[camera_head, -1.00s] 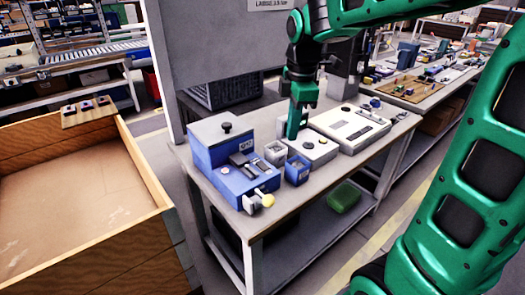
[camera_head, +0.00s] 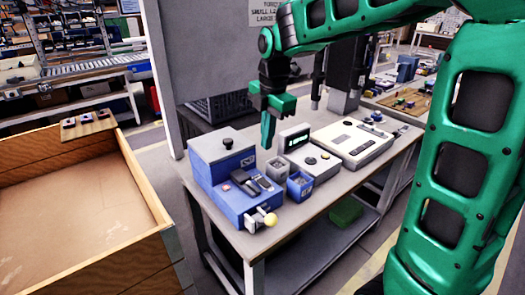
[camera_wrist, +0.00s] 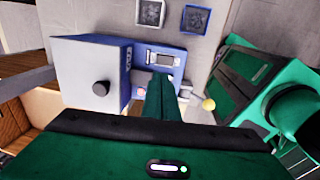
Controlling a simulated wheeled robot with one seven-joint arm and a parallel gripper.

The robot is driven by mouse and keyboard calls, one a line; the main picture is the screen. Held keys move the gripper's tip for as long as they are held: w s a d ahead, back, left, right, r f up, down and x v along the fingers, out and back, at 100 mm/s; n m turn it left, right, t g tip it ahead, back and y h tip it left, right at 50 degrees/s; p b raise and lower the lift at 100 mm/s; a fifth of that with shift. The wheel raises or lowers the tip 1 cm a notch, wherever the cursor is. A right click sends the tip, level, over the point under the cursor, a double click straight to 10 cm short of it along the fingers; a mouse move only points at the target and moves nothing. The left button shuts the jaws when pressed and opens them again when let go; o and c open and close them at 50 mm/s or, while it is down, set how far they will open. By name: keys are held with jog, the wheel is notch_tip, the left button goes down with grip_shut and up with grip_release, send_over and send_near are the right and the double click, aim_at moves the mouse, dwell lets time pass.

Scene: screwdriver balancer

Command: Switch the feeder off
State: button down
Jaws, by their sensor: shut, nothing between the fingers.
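The feeder (camera_head: 225,165) is a blue box with a grey-topped block and a black knob, at the left of the workbench. Its lower blue front carries a dark device and a small reddish spot (camera_head: 226,187). A pale yellow ball knob (camera_head: 270,220) sticks out at its front end. My gripper (camera_head: 267,146) is shut and empty, pointing down above and behind the two small bins, right of the feeder. In the wrist view my shut fingers (camera_wrist: 160,98) overlap the feeder's blue front (camera_wrist: 165,60). They partly hide it near the reddish spot (camera_wrist: 141,91). Contact cannot be told.
A grey bin (camera_head: 277,168) and a blue bin (camera_head: 299,185) stand close right of the feeder. A white button box (camera_head: 315,165), a small display (camera_head: 294,138) and a larger white device (camera_head: 352,142) are farther right. A wooden crate (camera_head: 165,250) stands left.

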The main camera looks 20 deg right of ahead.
aim_at(263, 179)
jog(key=f, duration=0.4)
jog(key=w+f, duration=0.1)
jog(key=f, duration=0.7)
jog(key=shift+w+a+f, duration=0.15)
jog(key=shift+a+f, duration=0.05)
jog(key=shift+f, duration=0.05)
jog(key=shift+d, duration=0.15)
